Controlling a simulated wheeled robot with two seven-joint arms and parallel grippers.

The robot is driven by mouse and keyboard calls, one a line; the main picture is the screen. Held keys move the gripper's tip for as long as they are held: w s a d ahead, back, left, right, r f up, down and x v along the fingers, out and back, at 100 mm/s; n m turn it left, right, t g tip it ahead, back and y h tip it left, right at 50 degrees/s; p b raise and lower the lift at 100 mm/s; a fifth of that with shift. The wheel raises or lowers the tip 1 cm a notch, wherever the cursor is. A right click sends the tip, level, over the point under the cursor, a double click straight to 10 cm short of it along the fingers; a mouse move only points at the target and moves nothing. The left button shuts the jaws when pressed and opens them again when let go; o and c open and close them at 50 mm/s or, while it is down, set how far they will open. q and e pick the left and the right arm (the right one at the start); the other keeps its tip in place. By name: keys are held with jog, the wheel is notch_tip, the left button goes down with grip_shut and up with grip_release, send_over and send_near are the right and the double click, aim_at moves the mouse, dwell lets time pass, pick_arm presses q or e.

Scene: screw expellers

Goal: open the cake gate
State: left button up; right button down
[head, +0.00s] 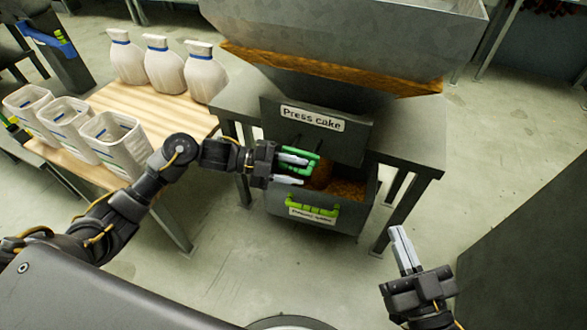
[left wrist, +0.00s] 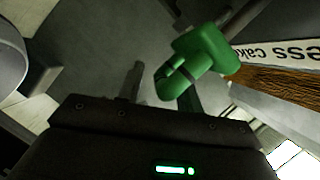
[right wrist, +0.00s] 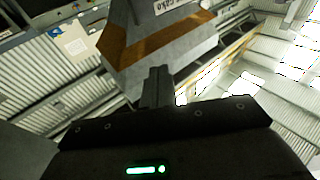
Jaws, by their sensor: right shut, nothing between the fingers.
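The cake gate is a grey panel (head: 355,143) labelled "Press cake" under the hopper, seen in the head view. A green handle (head: 312,160) sticks out at its lower edge. The handle (left wrist: 205,60) is large and close in the left wrist view, where part of the label also shows. My left gripper (head: 292,170) is at the handle, its fingers apart, with green bars beside and between them. I cannot tell whether the fingers touch the handle. My right gripper (head: 399,238) is shut and empty, low at the right, away from the gate.
Below the gate stands a grey bin (head: 355,205) with brown cake and a lime green handle (head: 310,207). The metal hopper (head: 350,35) is above.

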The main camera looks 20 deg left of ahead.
pick_arm(q)
jog(key=shift+a, duration=0.1)
